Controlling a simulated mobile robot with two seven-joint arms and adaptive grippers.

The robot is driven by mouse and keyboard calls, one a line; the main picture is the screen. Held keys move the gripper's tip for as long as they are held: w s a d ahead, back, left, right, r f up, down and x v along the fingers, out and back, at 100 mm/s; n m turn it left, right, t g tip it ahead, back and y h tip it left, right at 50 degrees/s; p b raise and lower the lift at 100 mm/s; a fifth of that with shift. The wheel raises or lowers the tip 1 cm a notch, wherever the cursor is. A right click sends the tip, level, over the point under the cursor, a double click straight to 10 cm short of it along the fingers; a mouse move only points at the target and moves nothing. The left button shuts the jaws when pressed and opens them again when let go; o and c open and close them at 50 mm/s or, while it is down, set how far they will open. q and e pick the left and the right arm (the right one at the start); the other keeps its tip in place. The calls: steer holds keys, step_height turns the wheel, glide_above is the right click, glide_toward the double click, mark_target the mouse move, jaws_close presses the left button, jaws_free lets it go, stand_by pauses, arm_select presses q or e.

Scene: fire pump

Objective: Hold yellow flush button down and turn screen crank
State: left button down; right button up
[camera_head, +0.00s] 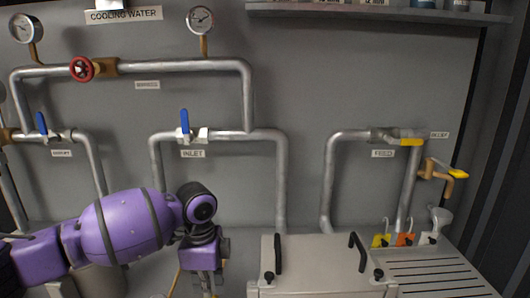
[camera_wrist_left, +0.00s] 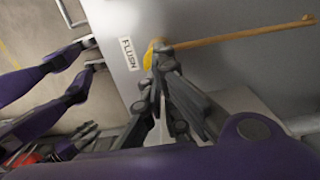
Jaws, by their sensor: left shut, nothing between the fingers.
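The yellow flush button (camera_wrist_left: 151,54) is a small rounded piece beside the FLUSH label on a grey panel in the left wrist view. My left gripper (camera_wrist_left: 163,52) is shut with nothing between its fingers, and its tips are at the button. They hide part of it, and I cannot tell whether it is pressed down. In the head view my left gripper (camera_head: 207,281) points down at the bottom edge, its fingertips cut off. A thin orange-brown rod (camera_wrist_left: 245,33) runs right from behind the fingertips; I cannot tell whether it belongs to the screen crank.
Grey pipes (camera_head: 280,185) with blue-handled valves run along the back wall. A grey box with two black handles (camera_head: 320,262) stands right of my left gripper. A slatted grate (camera_head: 430,275) lies at the right, below small hanging tags (camera_head: 404,240).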

steer(key=shift+w, duration=0.2)
arm_select(q)
steer(key=shift+f, duration=0.8)
arm_select(e)
steer(key=shift+w+a+r, duration=0.1)
steer(key=shift+w+a, duration=0.05)
steer(key=shift+w, duration=0.2)
